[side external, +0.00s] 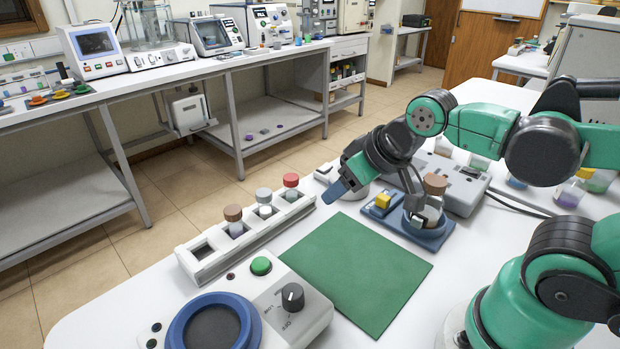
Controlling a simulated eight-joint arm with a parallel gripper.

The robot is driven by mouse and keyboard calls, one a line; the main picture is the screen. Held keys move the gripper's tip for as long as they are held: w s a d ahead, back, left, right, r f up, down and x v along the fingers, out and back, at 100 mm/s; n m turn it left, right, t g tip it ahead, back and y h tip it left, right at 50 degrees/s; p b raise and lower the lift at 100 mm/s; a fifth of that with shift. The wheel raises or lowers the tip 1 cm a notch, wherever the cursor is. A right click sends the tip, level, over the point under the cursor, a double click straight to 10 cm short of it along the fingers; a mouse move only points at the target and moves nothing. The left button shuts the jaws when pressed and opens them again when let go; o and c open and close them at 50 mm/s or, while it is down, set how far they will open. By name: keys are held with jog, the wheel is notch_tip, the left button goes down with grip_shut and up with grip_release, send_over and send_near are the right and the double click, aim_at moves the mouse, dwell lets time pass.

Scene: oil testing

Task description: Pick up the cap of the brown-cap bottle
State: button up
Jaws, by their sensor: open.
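A bottle (433,208) with a brown cap (434,184) stands upright on a blue base (431,239) right of the green mat. A second brown-capped bottle (236,228) stands in the white rack, with its cap (233,212) on top. My gripper (374,204) is open above the far edge of the mat, left of the bottle on the blue base. Its dark right-hand finger overlaps the left side of that bottle in the picture; I cannot tell whether they touch. I see nothing held between the jaws.
The white rack (257,240) also holds a grey-capped bottle (264,199) and a red-capped bottle (291,184). A device with a blue ring (253,322) stands in front. The green mat (352,268) is clear.

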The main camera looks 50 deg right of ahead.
jog(key=o, duration=0.5)
jog(key=shift+o, duration=0.2)
jog(key=r+n+g, duration=0.2)
jog(key=n+g, duration=0.4)
jog(key=g, duration=0.1)
send_over(435, 180)
jog(key=shift+w+a+f, duration=0.15)
jog(key=shift+w+f, duration=0.05)
jog(key=shift+f, duration=0.05)
jog(key=shift+s+f+n, duration=0.1)
jog(key=shift+s+n, duration=0.05)
jog(key=shift+n, duration=0.15)
jog(key=shift+d+f, duration=0.2)
jog(key=shift+f, duration=2.5)
